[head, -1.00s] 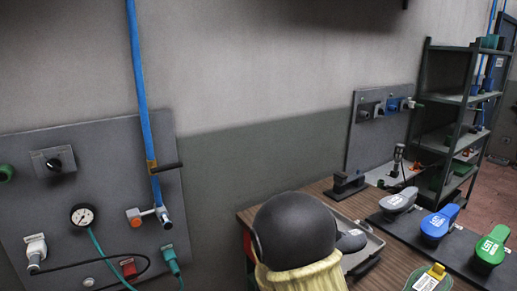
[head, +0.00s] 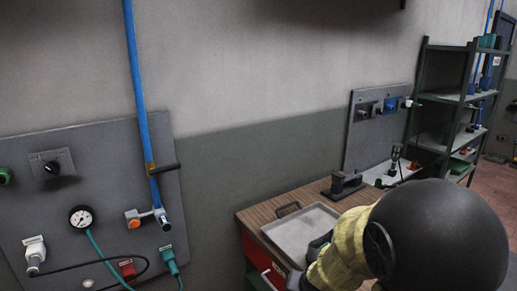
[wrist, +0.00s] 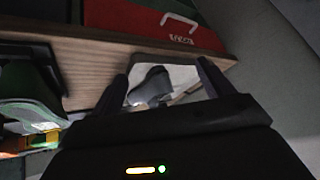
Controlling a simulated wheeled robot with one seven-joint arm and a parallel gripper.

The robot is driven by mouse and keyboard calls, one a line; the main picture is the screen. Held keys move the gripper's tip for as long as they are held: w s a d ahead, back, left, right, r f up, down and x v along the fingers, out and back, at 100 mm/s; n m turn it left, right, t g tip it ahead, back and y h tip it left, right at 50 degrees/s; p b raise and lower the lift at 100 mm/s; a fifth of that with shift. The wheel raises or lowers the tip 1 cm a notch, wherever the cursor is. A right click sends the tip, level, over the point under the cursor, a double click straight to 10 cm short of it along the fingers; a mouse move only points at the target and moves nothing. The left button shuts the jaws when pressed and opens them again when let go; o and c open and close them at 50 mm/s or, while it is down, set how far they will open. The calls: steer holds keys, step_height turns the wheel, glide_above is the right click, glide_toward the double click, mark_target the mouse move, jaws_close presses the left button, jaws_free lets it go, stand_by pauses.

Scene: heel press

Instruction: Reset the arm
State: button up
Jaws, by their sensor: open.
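My arm, with a black rounded joint and a yellow sleeve, fills the lower right of the head view. My gripper (wrist: 166,78) shows in the wrist view with its two dark fingers spread apart and nothing held between them. Past the fingertips, a dark grey rounded piece (wrist: 150,86) lies on a pale tray (wrist: 182,76). The grey tray (head: 295,232) also shows on the bench in the head view, partly behind my arm. My fingertips cannot be made out in the head view.
The wooden bench (head: 262,213) has a red drawer front (wrist: 150,16) with a white handle. A dark block-shaped fixture (head: 343,186) stands behind the tray. A grey wall panel (head: 25,220) with gauge and hoses is at left; a green shelf (head: 440,140) stands at back right.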

steer(key=s+d+r+n+g, duration=0.1)
steer(key=s+d+n+g, duration=0.2)
steer(key=s, duration=0.9)
steer(key=shift+s+n+g+p, duration=0.3)
steer(key=shift+n+g, duration=0.1)
steer(key=shift+g, duration=0.3)
